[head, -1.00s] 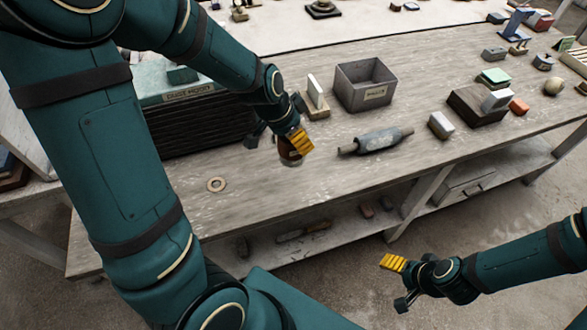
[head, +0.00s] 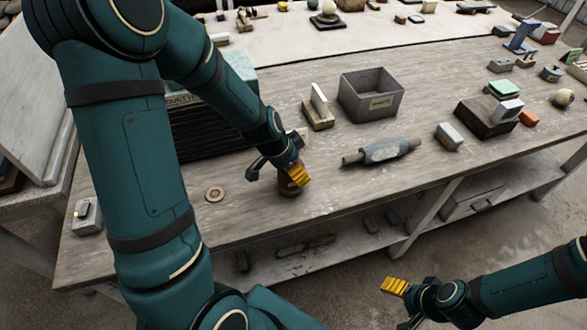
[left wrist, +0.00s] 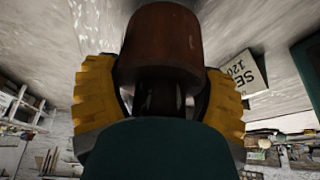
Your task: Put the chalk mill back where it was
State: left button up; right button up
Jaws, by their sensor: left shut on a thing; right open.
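The chalk mill appears to be the dark brown cylinder (head: 287,189) at my left gripper (head: 296,174), over the front part of the workbench. In the left wrist view the reddish-brown mill (left wrist: 163,45) sits between the two yellow finger pads, which are shut on it. It looks upright; I cannot tell whether its base touches the bench. A flat pale ring (head: 215,194) lies on the bench left of the mill. My right gripper (head: 402,302) is open and empty in front of the bench, at the lower right.
The workbench (head: 330,205) has free room around the ring and near its front edge. A grey bin (head: 370,97), a small block holder (head: 318,115) and a grey roller (head: 384,151) stand or lie right of the mill. A dark slatted case (head: 205,125) is behind my left arm.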

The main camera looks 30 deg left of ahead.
pick_arm(q)
jog(key=shift+r, duration=0.1)
jog(key=shift+f, duration=0.2)
jog(key=o, duration=1.2)
jog(key=shift+r, duration=0.15)
jog(key=shift+r, duration=0.35)
jog(key=p+v, duration=0.4)
jog(key=v, duration=0.7)
jog(key=shift+s+a+r, duration=0.1)
jog(key=shift+s, duration=0.15)
